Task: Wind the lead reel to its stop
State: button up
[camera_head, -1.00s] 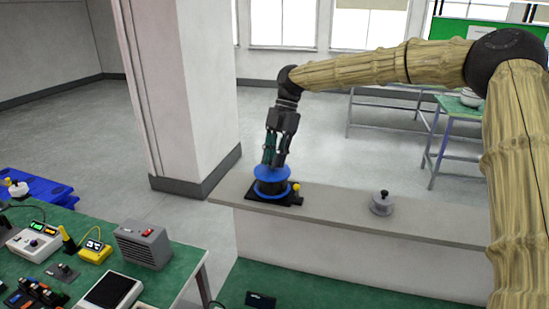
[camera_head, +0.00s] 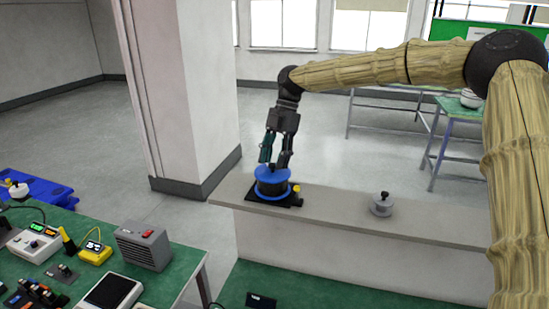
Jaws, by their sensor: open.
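The lead reel (camera_head: 272,182) has blue flanges and a dark middle, and it stands on a black base on the grey ledge. A small yellow knob (camera_head: 296,188) sits at the right of its base.
A grey round weight-like object (camera_head: 381,204) with a black knob stands on the ledge (camera_head: 440,226) to the right. A green bench (camera_head: 185,262) at lower left holds instruments and a grey box (camera_head: 143,246). A white pillar (camera_head: 190,90) rises behind the ledge's left end.

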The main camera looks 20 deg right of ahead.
jog(key=v, duration=1.2)
jog(key=shift+s+a, duration=0.1)
jog(key=n+t+h+b, duration=0.2)
jog(key=n+t+h, duration=0.1)
send_over(268, 171)
jog(key=s+f+n+t+h+b, duration=0.1)
jog(key=s+f+n+t+h, duration=0.1)
jog(key=s+n+t, duration=0.25)
jog(key=shift+m, duration=0.25)
jog(key=p+x, duration=0.1)
jog(key=x, duration=0.2)
jog(key=p+x, duration=0.1)
jog(key=x, duration=0.2)
jog(key=s+p+x, duration=0.1)
jog(key=x, duration=0.2)
jog(key=shift+w+f, duration=0.15)
jog(key=shift+f, duration=0.35)
jog(key=shift+g, duration=0.25)
grip_shut()
